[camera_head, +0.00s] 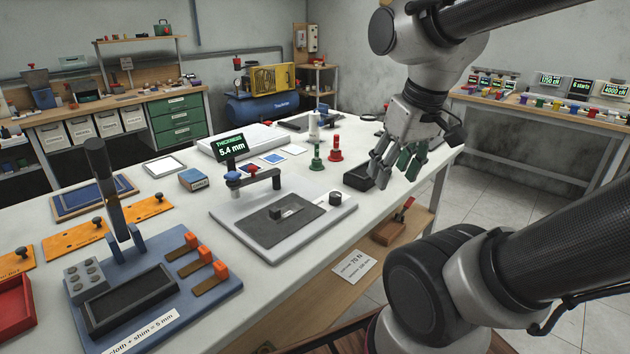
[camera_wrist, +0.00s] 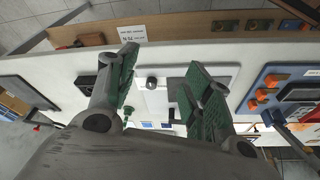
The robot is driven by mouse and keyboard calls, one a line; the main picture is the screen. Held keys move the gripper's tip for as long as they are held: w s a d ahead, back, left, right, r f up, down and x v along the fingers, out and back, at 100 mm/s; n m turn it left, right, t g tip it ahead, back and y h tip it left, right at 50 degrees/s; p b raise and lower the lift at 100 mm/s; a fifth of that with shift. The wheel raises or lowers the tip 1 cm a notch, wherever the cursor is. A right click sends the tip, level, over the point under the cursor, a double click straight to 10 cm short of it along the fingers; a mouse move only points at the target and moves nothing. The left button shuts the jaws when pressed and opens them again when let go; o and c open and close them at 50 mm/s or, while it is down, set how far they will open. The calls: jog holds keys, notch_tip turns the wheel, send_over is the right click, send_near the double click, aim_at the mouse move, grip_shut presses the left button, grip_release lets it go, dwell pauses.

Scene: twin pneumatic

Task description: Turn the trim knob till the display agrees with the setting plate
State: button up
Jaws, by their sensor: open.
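The thickness display (camera_head: 231,145) reads 5.4 mm in green. It stands behind a pale device base (camera_head: 228,217) with a dark pad. A small round grey knob (camera_head: 335,198), likely the trim knob, sits upright at that base's right corner. A plate (camera_head: 145,332) on the blue fixture reads "cloth + shim = 5 mm". My gripper (camera_head: 395,172) is open and empty, to the right of the knob in the head view and apart from it. In the wrist view the knob (camera_wrist: 152,84) shows between my spread fingers, partly framed by them.
The blue fixture (camera_head: 225,286) stands front left. The table between knob and tray is clear.

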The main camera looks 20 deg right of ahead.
jog(key=w+f+g, duration=0.2)
jog(key=w+f, duration=0.1)
jog(key=w, duration=0.3)
jog(key=m+g, duration=0.2)
jog(key=m, duration=1)
send_over(335, 194)
jog(key=s, duration=0.2)
notch_tip(335, 194, down, 5)
jog(key=shift+w+f, duration=0.15)
jog(key=m, duration=0.1)
jog(key=w+r+m, duration=0.1)
jog(key=shift+w+m, duration=0.15)
jog(key=shift+m, duration=0.15)
jog(key=m, duration=0.2)
jog(key=shift+w+m+t, duration=0.15)
jog(key=shift+m+t, duration=0.15)
jog(key=shift+m, duration=0.5)
jog(key=shift+f, duration=0.35)
notch_tip(335, 194, down, 7)
jog(key=shift+f, duration=0.1)
